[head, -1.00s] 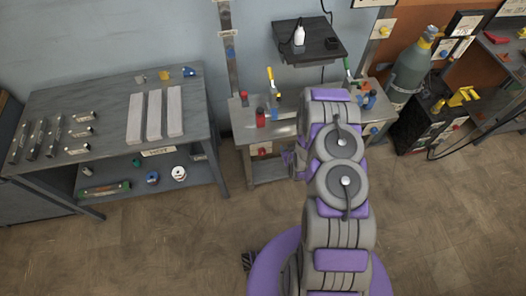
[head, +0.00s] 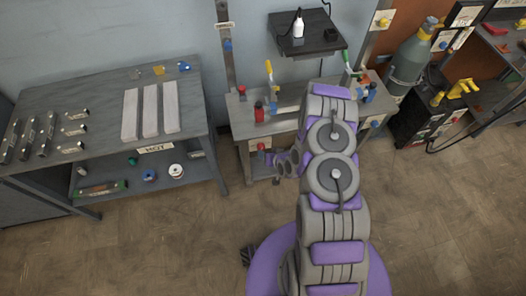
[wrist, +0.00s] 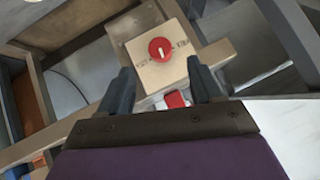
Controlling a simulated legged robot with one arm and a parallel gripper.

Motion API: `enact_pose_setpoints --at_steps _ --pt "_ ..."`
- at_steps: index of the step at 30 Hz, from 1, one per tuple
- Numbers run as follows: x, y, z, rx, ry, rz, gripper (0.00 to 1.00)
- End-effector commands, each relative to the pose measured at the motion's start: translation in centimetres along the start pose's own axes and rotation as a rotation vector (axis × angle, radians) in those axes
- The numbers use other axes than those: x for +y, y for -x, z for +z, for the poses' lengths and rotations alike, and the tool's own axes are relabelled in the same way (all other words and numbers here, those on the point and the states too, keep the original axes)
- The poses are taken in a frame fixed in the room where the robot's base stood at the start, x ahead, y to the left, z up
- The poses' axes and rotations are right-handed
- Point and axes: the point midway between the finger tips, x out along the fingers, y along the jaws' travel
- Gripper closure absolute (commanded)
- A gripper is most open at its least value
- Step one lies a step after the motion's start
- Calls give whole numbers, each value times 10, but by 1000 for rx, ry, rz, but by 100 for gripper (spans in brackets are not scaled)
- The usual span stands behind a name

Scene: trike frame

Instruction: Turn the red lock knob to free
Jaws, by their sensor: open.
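The red lock knob (wrist: 161,50) is in the wrist view, round with a white pointer mark, on a beige square plate (wrist: 158,75) with lettering on either side of the knob. The pointer stands roughly upright in the picture, between the two labels. My gripper (wrist: 158,82) is open, its two dark fingers apart, with nothing between them. The knob lies beyond the fingertips, roughly centred between them and not touched. In the head view the knob (head: 261,147) is a small red spot at the front of the bench, with my gripper close to its right.
A second red part (wrist: 175,99) shows below the plate in the wrist view. In the head view, the workbench (head: 240,122) carries clamps and red parts. A grey table (head: 100,110) with pale bars stands left; a gas cylinder (head: 412,70) stands right. The floor in front is open.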

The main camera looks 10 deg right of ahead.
Motion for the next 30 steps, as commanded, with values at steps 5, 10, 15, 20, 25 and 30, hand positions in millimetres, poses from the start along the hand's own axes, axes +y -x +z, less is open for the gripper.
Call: enact_pose_setpoints --at_steps 5,10,15,20,25,30 --pt "1 -37 0 2 4 -3 35" --pt "2 -60 1 2 1 -2 35" --pt "1 -73 0 2 0 -1 35" --pt "1 -76 0 0 -2 0 35" --pt "1 -76 0 1 -1 -1 35" --pt "1 -76 -1 1 -1 -1 49"
